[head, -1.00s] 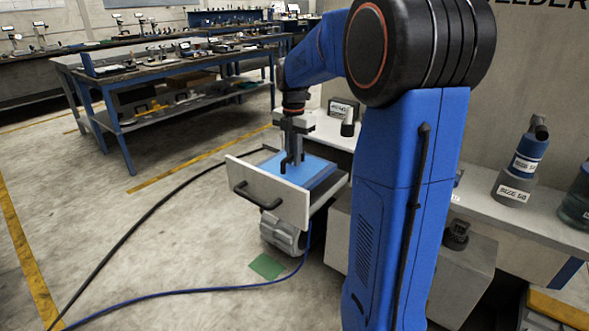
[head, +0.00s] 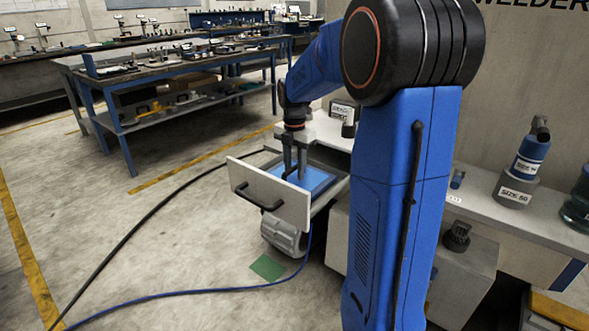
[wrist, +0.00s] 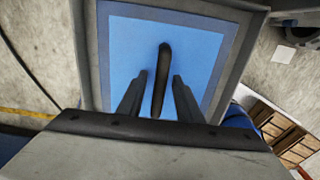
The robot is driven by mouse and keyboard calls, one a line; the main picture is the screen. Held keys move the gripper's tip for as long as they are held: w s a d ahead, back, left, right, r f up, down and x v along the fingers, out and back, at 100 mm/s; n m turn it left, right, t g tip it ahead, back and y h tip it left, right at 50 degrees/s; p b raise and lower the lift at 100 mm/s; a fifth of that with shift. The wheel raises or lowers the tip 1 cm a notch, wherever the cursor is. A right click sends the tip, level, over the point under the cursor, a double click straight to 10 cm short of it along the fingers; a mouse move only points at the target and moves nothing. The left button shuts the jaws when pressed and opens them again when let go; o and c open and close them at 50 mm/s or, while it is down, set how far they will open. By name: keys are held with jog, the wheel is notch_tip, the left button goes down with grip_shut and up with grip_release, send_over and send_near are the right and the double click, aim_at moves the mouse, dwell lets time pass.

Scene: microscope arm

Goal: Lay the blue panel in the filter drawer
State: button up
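The blue panel (head: 316,178) lies flat inside the open filter drawer (head: 285,205), below its rim. In the wrist view the panel (wrist: 200,60) has a darker blue border around it, inside the drawer's grey walls (wrist: 240,62). A black upright handle (wrist: 161,78) stands on the panel's middle. My gripper (head: 294,170) is down over the drawer. In the wrist view its two fingers (wrist: 159,90) stand on either side of the handle, with a gap showing on each side. The fingers are open and do not appear to touch the handle.
The drawer front has a black bar handle (head: 258,197). A grey bench (head: 480,195) with bottles runs to the right. A black hose and a blue cable cross the floor. A green square (head: 267,268) lies on the floor. A workbench (head: 170,65) stands at the back left.

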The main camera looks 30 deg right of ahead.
notch_tip(320, 180, up, 12)
jog(key=s+a+m+t, duration=0.1)
jog(key=s+a+m, duration=0.4)
jog(key=s+a, duration=0.15)
jog(key=s+a+f+m+t, duration=0.1)
jog(key=s+a+f+m, duration=0.2)
jog(key=s+m, duration=0.2)
jog(key=s+a+f+m+t, duration=0.1)
jog(key=s+a+f+m, duration=0.2)
jog(key=s+m, duration=0.3)
jog(key=s+a+f+m+t, duration=0.1)
jog(key=s+a+f+m, duration=0.2)
jog(key=s, duration=0.9)
jog(key=f+m, duration=0.1)
jog(key=m, duration=0.2)
jog(key=shift+s+a+t, duration=0.15)
jog(key=shift+s+t, duration=0.2)
jog(key=shift+t, duration=0.05)
jog(key=shift+c, duration=0.6)
